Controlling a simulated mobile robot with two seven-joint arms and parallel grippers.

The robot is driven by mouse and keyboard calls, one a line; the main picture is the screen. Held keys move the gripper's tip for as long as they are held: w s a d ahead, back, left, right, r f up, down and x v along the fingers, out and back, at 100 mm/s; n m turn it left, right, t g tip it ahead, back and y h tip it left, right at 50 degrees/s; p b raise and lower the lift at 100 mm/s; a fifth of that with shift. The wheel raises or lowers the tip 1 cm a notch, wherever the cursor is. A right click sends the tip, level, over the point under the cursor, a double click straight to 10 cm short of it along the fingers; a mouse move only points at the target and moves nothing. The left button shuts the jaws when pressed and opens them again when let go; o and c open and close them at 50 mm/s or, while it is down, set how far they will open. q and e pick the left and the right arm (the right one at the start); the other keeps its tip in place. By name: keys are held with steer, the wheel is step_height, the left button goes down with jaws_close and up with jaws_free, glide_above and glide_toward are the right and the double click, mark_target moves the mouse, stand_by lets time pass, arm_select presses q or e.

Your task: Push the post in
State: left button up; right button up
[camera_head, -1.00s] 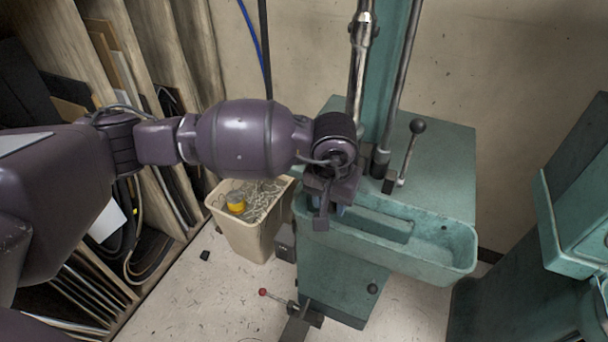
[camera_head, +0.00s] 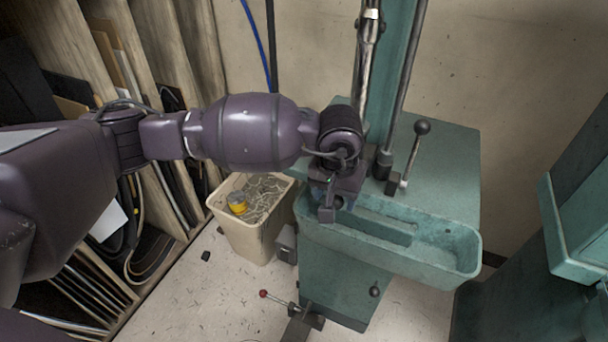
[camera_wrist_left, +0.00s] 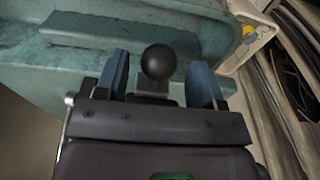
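A black ball knob on a short grey block (camera_wrist_left: 158,62) shows between my left fingers in the left wrist view. I cannot tell for sure whether it is the post; in the head view my gripper hides that spot. My left gripper (camera_head: 343,203) hangs over the left end of the teal trough (camera_head: 440,272) on the stitcher. In the left wrist view its blue fingers (camera_wrist_left: 160,80) are open, one on each side of the knob, with gaps to it. My right gripper is not in view.
A lever with a black ball (camera_head: 422,127) and upright rods stand behind the trough. A beige bin (camera_head: 240,235) with scraps stands left of the machine. A red-knobbed lever (camera_head: 264,294) sticks out low in front. Another teal machine (camera_head: 585,230) stands at right.

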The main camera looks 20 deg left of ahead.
arm_select(q)
steer(key=shift+o, duration=0.7)
steer(key=shift+s+f, duration=0.1)
steer(key=shift+f, duration=0.15)
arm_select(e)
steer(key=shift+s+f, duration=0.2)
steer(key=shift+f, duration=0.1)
arm_select(q)
steer(key=shift+s+r+p, duration=0.15)
steer(key=shift+r+p, duration=0.2)
steer(key=shift+r, duration=0.45)
steer(key=shift+s+r+p, duration=0.25)
steer(key=shift+r+p, duration=0.2)
steer(key=shift+r, duration=0.55)
steer(key=shift+s+r+p, duration=0.25)
steer(key=shift+r+p, duration=0.15)
steer(key=shift+r, duration=0.6)
steer(key=shift+s+r+p, duration=0.2)
steer(key=shift+r+p, duration=0.1)
steer(key=shift+r, duration=0.35)
steer(key=shift+s+r, duration=0.1)
steer(key=shift+s, duration=0.05)
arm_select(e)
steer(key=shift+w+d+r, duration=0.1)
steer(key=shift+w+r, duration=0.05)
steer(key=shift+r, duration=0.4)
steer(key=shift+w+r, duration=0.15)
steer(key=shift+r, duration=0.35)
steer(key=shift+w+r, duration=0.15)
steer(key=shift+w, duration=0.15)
